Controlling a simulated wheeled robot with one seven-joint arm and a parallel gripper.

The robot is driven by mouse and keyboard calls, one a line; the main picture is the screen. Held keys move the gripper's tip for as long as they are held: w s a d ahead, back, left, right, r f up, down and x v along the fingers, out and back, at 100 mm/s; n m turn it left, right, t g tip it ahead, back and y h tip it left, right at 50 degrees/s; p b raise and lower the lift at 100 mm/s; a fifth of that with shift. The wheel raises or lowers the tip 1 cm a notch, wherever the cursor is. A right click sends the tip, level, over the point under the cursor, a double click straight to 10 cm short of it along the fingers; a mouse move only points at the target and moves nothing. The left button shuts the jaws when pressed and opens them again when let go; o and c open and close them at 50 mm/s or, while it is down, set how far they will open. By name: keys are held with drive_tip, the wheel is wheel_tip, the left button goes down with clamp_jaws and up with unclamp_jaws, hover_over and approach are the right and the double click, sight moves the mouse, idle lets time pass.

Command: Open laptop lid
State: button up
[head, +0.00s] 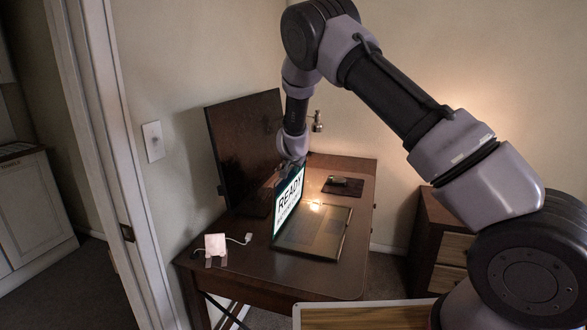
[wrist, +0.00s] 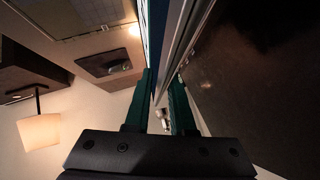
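The laptop (head: 312,232) sits on the desk with its lid (head: 288,205) raised steeply from the keyboard base. Its lit screen shows large text reading "READY". My gripper (head: 293,160) is at the top edge of the lid, small and partly hidden in the head view. In the wrist view its two dark green fingers (wrist: 166,105) stand apart, with the thin lid edge (wrist: 182,45) running down between them. A gap shows between the fingers. I cannot tell whether either finger touches the lid.
A dark monitor (head: 245,150) stands close behind the lid. On the brown desk (head: 255,262) are a dark pad (head: 343,187) with a small object and a pinkish-white item (head: 215,244) with a cable. A drawer cabinet (head: 447,245) stands at right. The desk's front is clear.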

idle(0.3)
drive_tip(key=v, duration=1)
drive_tip(key=shift+s+r, duration=0.25)
drive_tip(key=shift+s, duration=0.05)
drive_tip(key=shift+a, duration=0.1)
